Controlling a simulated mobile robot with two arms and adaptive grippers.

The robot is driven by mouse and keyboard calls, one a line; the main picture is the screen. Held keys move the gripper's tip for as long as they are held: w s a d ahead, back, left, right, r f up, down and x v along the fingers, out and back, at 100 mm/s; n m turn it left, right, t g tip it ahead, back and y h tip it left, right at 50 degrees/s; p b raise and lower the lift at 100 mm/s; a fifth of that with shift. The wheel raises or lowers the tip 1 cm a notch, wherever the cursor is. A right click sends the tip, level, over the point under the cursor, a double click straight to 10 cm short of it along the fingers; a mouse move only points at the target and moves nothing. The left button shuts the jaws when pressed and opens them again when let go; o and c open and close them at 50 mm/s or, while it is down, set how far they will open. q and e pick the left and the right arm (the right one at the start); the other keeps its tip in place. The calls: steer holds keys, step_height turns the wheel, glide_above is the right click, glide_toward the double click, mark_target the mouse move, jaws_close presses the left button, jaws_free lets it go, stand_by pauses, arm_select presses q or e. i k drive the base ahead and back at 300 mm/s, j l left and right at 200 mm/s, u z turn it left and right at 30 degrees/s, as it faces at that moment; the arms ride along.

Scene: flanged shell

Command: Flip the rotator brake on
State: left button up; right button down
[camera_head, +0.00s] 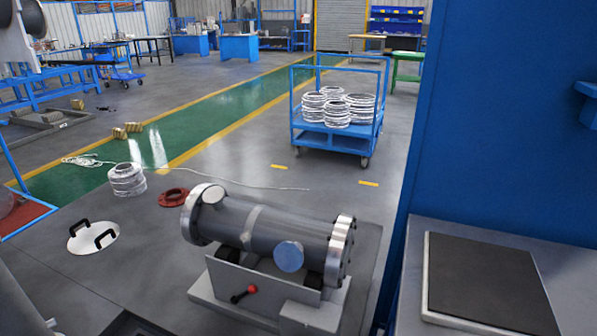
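A grey flanged shell (270,224) lies on its side on a grey rotator stand (258,281), with a bolted flange at each end and a round blue-grey cap (289,257) on its near side. Neither of my grippers is in view.
A tall blue panel (500,120) and a grey bench with a dark pad (487,281) stand close on the right. A round white plate with two black handles (93,238) lies left. A blue cart (333,142) with wire coils stands behind. Floor between is mostly clear.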

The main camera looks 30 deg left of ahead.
mark_target(252, 289)
steer(key=k+j+u, duration=0.1)
steer(key=u, duration=1.25)
